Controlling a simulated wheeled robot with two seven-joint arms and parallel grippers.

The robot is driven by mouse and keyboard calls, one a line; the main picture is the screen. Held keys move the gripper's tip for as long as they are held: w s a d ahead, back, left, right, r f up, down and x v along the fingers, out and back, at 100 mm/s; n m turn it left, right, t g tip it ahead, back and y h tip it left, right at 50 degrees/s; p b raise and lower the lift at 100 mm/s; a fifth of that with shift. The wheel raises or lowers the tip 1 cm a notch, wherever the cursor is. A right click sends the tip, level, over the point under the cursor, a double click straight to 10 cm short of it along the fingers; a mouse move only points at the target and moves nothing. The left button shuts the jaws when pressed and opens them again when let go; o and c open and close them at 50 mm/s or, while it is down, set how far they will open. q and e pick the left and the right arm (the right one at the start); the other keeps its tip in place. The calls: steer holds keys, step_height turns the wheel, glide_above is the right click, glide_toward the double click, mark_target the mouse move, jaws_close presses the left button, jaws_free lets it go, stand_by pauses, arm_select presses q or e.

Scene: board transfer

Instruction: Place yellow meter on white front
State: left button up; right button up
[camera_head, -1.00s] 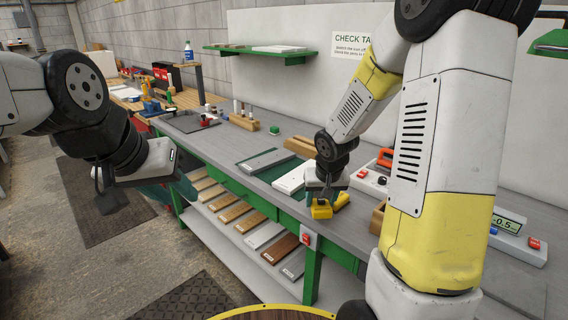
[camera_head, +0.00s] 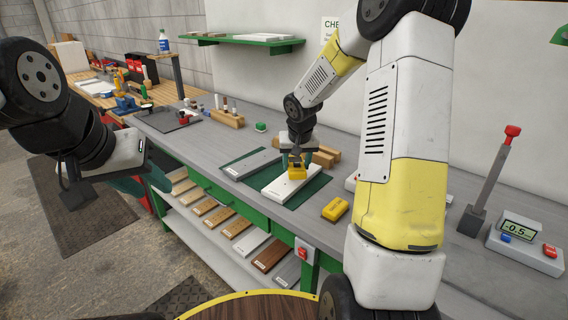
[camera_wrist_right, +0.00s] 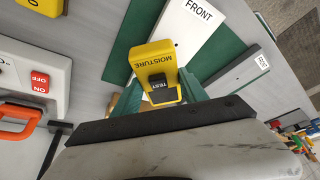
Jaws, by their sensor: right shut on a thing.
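The yellow moisture meter (camera_wrist_right: 153,58), with a black TEST button, is held between the green fingers of my right gripper (camera_head: 296,160). In the head view the meter (camera_head: 297,172) is over the white board (camera_head: 281,188); I cannot tell whether it touches. In the wrist view the white board (camera_wrist_right: 186,42), with its FRONT label at the far end, lies beyond the meter on a green mat (camera_wrist_right: 120,55).
A grey board (camera_head: 250,163) lies beside the white one. Another yellow block (camera_head: 335,209) sits on the bench to the right. A wooden block (camera_head: 325,155) is behind the right gripper. A display box (camera_head: 525,243) and a red-topped post (camera_head: 490,185) stand at the right.

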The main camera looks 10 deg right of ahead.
mark_target(294, 169)
steer(key=shift+w, duration=0.75)
steer(key=shift+s+x, duration=0.2)
steer(key=shift+x, duration=0.7)
steer(key=shift+s+x, duration=0.15)
steer(key=shift+x, duration=0.7)
steer(key=shift+a+f, duration=0.25)
steer(key=shift+f, duration=0.1)
steer(key=o, duration=1.5)
steer(key=shift+o, duration=0.2)
steer(key=shift+r, duration=0.1)
